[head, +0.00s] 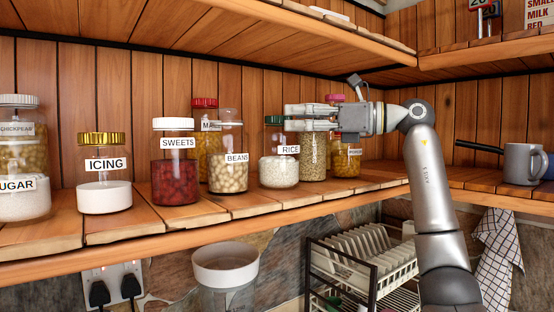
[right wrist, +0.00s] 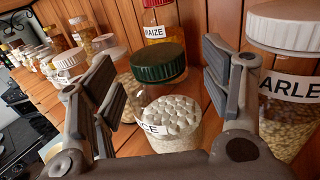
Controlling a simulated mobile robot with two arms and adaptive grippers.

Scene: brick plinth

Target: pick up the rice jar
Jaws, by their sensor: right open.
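The rice jar (head: 279,168) is clear glass with a dark green lid and a white RICE label, filled with white grains, on the wooden shelf (head: 150,217). In the right wrist view the rice jar (right wrist: 175,118) is upright, between and beyond the fingers. My right gripper (head: 290,117) is open at the height of the green lid, which partly shows behind it in the head view. In the wrist view both fingers of the right gripper (right wrist: 163,85) are spread wide with nothing held. My left gripper is not in view.
The beans jar (head: 228,172) stands close left of the rice jar, and a white-lidded barley jar (right wrist: 285,85) close on the other side. A red-lidded maize jar (right wrist: 163,28) stands behind. A grey mug (head: 523,165) is far right. An upper shelf (head: 300,35) hangs above.

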